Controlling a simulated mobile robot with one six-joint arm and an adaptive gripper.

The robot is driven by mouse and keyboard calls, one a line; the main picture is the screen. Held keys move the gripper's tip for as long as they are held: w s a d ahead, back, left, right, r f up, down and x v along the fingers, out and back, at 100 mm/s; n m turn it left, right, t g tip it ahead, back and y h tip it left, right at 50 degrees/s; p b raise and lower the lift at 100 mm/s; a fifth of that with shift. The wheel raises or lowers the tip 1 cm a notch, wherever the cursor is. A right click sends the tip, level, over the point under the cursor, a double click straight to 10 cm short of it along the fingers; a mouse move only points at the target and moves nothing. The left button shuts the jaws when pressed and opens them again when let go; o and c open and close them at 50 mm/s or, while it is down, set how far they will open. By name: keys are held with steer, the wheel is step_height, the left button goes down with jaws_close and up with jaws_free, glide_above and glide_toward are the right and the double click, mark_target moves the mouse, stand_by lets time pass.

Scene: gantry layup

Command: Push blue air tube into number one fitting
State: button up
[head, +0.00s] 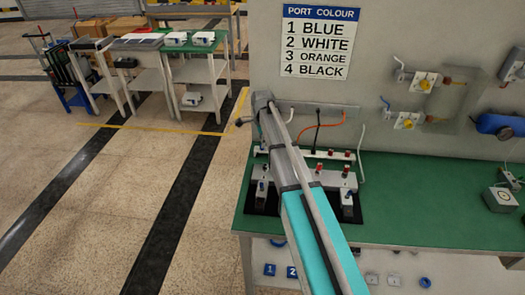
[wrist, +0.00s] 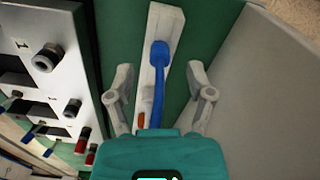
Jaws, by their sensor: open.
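The blue air tube (wrist: 157,88) lies in the middle of the wrist view, with a thicker blue end (wrist: 160,54) on a pale grey bar. My gripper (wrist: 160,72) is open, one finger on each side of the tube, with gaps on both sides. The number one fitting (wrist: 47,57) is a dark round port on a light panel at the left, beside a "1" mark. In the head view my arm covers the tube and this fitting.
More fittings with red and dark caps (wrist: 73,108) sit lower on the panel. A grey wall (wrist: 275,80) stands close at the right. The head view shows a port colour sign (head: 320,42), orange tube (head: 326,138), and bare green bench (head: 420,205) at the right.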

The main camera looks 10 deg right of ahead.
steer(key=shift+f+b, duration=0.8)
steer(key=shift+f, duration=0.35)
jaws_close()
